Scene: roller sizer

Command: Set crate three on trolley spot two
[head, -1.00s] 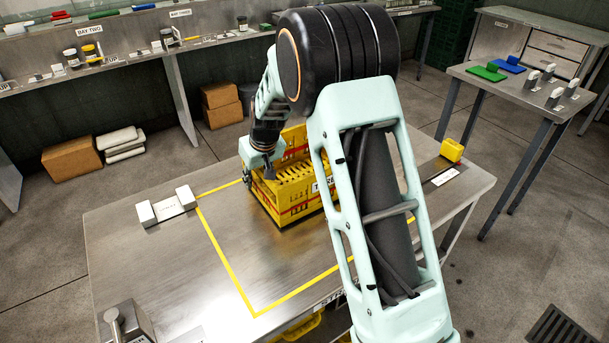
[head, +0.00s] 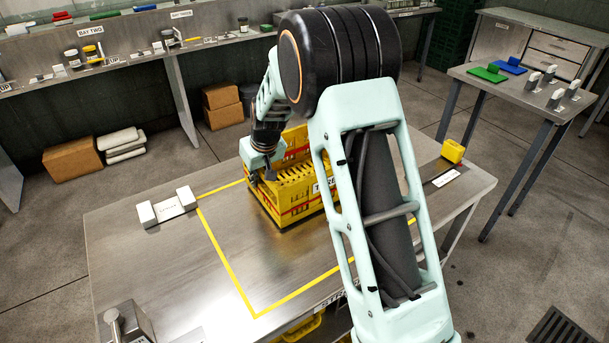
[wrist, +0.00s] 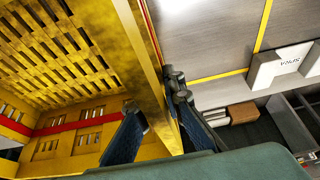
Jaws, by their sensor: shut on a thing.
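The yellow crate (head: 285,205) with red stripes stands upright on the steel table inside the yellow tape outline, toward its far side. Its label is partly hidden by my arm, but the visible letters fit "THREE". My gripper (head: 264,172) is at the crate's left wall, shut on its upper edge. In the wrist view my gripper (wrist: 155,108) has one finger inside the crate (wrist: 60,75) and one outside, with the wall between them. My arm hides the crate's right part. I cannot make out a trolley or its spots.
The steel table (head: 150,265) has clear room left and in front of the crate. White blocks (head: 168,207) stand at its left edge, a yellow block (head: 453,151) at its right. A side table (head: 510,85) stands right; a shelf bench (head: 110,65) runs behind.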

